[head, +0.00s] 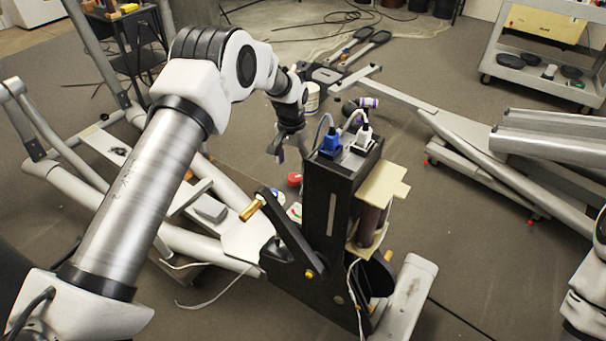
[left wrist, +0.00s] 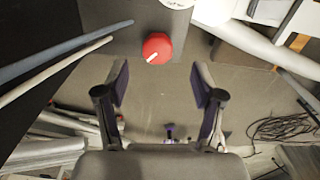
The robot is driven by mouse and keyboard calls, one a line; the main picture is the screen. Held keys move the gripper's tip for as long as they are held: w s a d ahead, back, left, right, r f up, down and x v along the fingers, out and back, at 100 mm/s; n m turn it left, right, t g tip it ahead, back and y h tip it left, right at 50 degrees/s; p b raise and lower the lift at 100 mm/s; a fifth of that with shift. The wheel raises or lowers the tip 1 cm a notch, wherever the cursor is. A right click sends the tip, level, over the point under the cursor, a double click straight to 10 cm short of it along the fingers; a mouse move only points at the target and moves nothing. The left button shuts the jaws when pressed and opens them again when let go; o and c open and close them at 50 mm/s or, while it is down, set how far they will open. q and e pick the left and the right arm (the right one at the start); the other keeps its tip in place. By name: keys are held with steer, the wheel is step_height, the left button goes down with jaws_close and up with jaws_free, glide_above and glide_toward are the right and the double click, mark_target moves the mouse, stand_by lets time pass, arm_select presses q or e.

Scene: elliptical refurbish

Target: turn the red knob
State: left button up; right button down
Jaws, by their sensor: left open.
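The red knob (left wrist: 157,47) shows in the left wrist view as a round red cap with a white line across its lower left side, on a dark grey surface. In the head view a small red piece (head: 295,179), seemingly the same knob, shows at the left side of the black upright housing (head: 334,205). My left gripper (head: 290,148) is open and empty, above and behind the knob in the head view. In the left wrist view its two fingers (left wrist: 160,80) stand apart, and the knob appears beyond their tips, between them, not touched. My right gripper is out of view.
Blue and white plugs (head: 331,143) with cables stand on the housing's top, close to my left gripper. A gold-ended crank arm (head: 285,228) sticks out to the left. Pale frame tubes (head: 180,240) lie around. A grey cart (head: 545,70) stands back right.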

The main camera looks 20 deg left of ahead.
mark_target(294, 177)
arm_select(q)
steer(key=f, duration=0.5)
steer(key=shift+w+d+f, duration=0.3)
steer(key=shift+s+a, duration=0.15)
steer(key=c, duration=1.2)
steer(key=shift+o, duration=0.2)
steer(key=shift+m, duration=0.3)
steer(key=m, duration=0.8)
steer(key=shift+m, duration=0.4)
